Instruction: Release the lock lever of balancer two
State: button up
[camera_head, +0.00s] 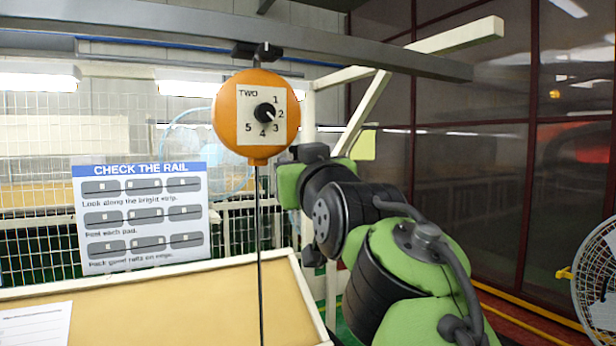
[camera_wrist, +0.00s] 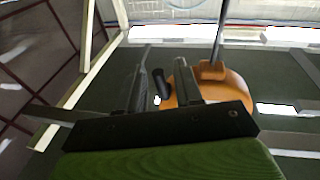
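Balancer two (camera_head: 243,145) is a round orange housing hung from the overhead rail, with a cord running down from it. Its white face reads TWO and carries a black dial knob (camera_head: 265,112) among numbers. The orange housing also shows in the wrist view (camera_wrist: 228,92). There, a short black lever (camera_wrist: 163,86) stands beside it, between the two fingers of my gripper (camera_wrist: 164,62). The fingers are apart, and contact with the lever cannot be told. In the head view my gripper (camera_head: 302,155) is just right of the housing. The lever is not clearly visible there.
An overhead rail (camera_head: 370,55) runs above the balancer. A tan board with a pale rim (camera_head: 150,273) lies below, with a paper sheet (camera_head: 35,324) on it. A CHECK THE RAIL sign (camera_head: 142,213) stands behind. A fan (camera_head: 596,275) is at the far right.

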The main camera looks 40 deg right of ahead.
jog(key=b+v, duration=0.3)
jog(key=v, duration=1.2)
jog(key=shift+f, duration=0.15)
